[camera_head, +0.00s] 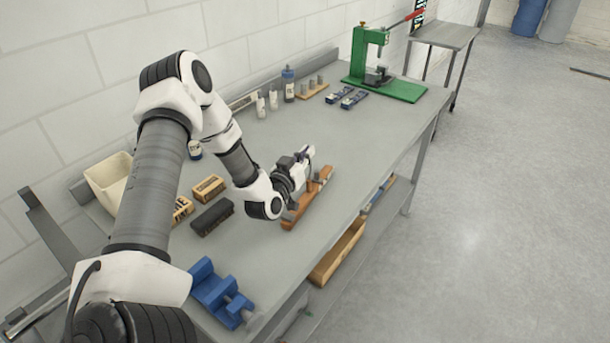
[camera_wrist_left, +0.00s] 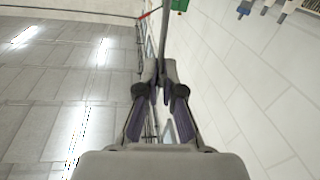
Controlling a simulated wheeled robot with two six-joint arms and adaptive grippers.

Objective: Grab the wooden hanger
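A long, brown wooden piece, which looks like the wooden hanger (camera_head: 321,184), lies on the grey table near its front edge. My left gripper (camera_head: 308,156) is low over the table at this piece and covers part of it in the head view. In the left wrist view, the fingers of my left gripper (camera_wrist_left: 159,76) are close together, with a narrow grey strip in line with their tips. I cannot tell whether anything is between them. The wooden piece is not clear in the wrist view. My right gripper is out of view.
A dark block (camera_head: 212,217), a tan box (camera_head: 209,188) and a blue vise-like tool (camera_head: 220,292) stand left of the gripper. A green press (camera_head: 385,85) stands at the far end. A wooden tray (camera_head: 338,252) is below the tabletop. The table's middle is clear.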

